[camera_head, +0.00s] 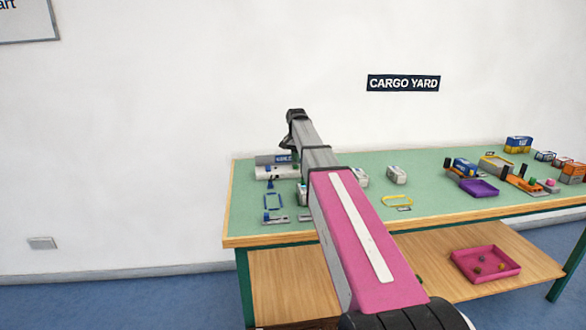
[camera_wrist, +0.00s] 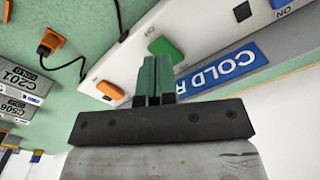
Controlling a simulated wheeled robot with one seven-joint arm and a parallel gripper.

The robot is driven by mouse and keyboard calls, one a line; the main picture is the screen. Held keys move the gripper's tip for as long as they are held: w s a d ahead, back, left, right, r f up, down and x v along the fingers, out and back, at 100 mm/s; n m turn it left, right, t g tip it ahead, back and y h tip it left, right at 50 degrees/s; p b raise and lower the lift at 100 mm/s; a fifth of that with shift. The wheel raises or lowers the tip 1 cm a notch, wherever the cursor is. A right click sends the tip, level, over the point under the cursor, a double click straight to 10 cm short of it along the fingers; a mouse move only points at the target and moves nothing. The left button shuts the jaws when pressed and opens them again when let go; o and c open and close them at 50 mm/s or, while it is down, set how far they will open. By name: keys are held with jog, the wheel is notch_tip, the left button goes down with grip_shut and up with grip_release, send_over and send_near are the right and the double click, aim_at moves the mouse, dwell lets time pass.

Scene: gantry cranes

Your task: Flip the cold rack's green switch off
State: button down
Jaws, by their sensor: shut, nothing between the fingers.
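The cold rack (camera_wrist: 205,35) is a white panel with a blue label strip (camera_wrist: 225,68) reading "COLD R…" in the wrist view. In the head view the cold rack (camera_head: 270,173) stands at the back left of the table. The green switch (camera_wrist: 168,49) sits on its white face, and an orange switch (camera_wrist: 110,90) sits further left. My gripper (camera_wrist: 155,62) is shut and empty, its fingertips close to the green switch; I cannot tell whether they touch.
In the wrist view an orange plug (camera_wrist: 50,42) with a black cable lies beside the rack, near grey boxes marked C201 (camera_wrist: 22,72) and C506 (camera_wrist: 20,110). Trays and containers fill the table's right side.

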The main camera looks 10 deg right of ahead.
aim_at(296, 166)
jog(key=shift+f, duration=1.3)
dwell(1.1)
jog(key=shift+r, duration=3.5)
